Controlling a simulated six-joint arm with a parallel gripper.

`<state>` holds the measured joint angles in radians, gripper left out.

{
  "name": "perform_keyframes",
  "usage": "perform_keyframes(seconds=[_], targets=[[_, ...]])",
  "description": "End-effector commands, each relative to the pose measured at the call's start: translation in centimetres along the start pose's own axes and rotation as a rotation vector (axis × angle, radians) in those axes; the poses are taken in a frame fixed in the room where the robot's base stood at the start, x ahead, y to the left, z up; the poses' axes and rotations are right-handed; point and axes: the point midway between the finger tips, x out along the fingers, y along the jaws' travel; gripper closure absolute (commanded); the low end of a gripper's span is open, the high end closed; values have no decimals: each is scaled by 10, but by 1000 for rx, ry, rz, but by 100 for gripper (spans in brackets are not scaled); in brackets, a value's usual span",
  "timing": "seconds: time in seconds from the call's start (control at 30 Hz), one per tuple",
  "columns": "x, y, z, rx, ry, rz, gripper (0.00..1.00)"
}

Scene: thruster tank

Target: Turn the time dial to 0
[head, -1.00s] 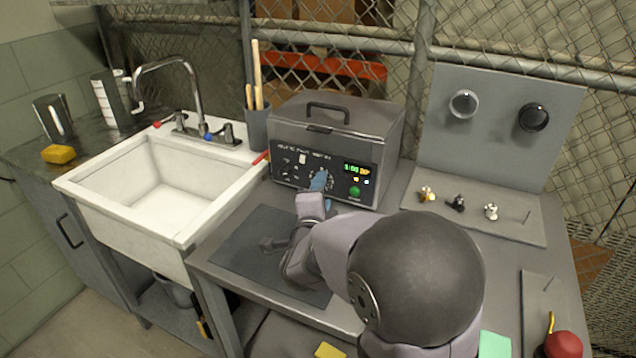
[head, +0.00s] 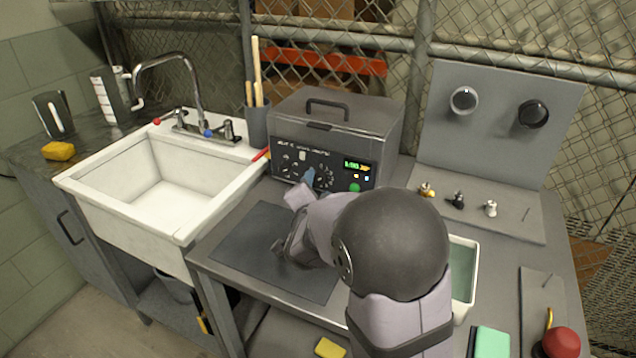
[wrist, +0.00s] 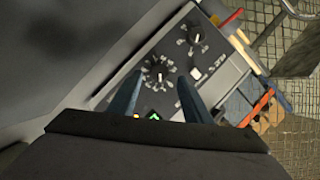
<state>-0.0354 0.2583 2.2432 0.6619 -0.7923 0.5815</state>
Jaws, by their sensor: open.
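The grey box-shaped tank (head: 345,120) stands on the bench with a dark control panel on its front. The panel has knobs, a lit display (head: 357,166) and a green button (head: 355,188). The display digits and labels are too small to read surely. My gripper (head: 308,176) is at the panel, left of the display, hiding part of it. In the wrist view, my open gripper (wrist: 160,80) has its two blue fingers on either side of a knob (wrist: 157,79) ringed by tick marks. Contact cannot be told. Another knob (wrist: 194,37) lies beyond. Which is the time dial is not readable.
A sink (head: 170,190) with a faucet is left of the tank. A dark mat (head: 265,250) lies in front. A white-rimmed tub (head: 465,275) stands right of my arm. A grey board (head: 500,120) with round knobs and small fittings is at the right.

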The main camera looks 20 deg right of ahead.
Motion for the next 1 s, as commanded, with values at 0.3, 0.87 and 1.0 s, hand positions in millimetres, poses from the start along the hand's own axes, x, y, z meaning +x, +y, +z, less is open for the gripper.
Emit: perform_keyframes(seconds=[0.3, 0.87, 1.0], targets=[[28, 1, 0, 1, 0, 2, 55], [30, 0, 0, 1, 0, 1, 97], [30, 0, 0, -3, 0, 2, 96]])
